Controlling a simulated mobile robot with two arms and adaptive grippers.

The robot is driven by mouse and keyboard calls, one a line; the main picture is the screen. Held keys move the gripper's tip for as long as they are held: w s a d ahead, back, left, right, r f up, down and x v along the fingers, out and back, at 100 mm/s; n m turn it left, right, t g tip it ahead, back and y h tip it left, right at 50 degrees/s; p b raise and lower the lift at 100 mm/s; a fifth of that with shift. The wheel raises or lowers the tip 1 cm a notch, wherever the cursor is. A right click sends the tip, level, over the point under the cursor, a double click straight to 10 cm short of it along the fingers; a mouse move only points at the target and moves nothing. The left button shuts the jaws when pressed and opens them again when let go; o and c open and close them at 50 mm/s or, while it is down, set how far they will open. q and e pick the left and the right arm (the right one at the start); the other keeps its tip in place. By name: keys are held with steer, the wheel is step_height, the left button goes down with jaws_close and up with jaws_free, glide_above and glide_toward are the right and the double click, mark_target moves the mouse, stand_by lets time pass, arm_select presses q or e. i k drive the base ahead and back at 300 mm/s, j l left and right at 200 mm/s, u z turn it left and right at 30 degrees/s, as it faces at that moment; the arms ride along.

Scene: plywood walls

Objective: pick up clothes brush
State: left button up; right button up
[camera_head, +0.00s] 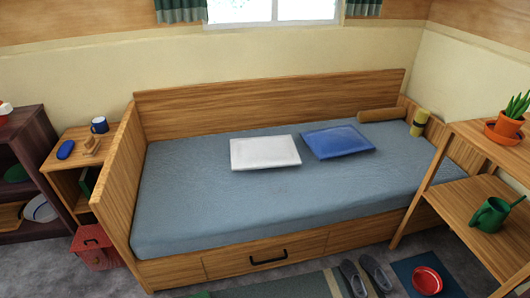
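A small tan wooden object (91,145) lies on top of the wooden nightstand (72,152) at the left, by the bed's headboard. It looks like the clothes brush, but it is too small to be sure. A blue oval case (65,149) lies to its left and a dark blue and white mug (99,125) stands behind it. Neither of my grippers is in view.
A bed (200,200) with white and blue pillows fills the middle. A dark shelf (30,135) stands left, a wooden shelf (470,160) with potted plant and green watering can right. A red box (93,246), slippers (364,275) and a red bowl (427,280) are on the floor.

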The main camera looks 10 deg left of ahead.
mark_target(92, 145)
steer(key=u, duration=1.5)
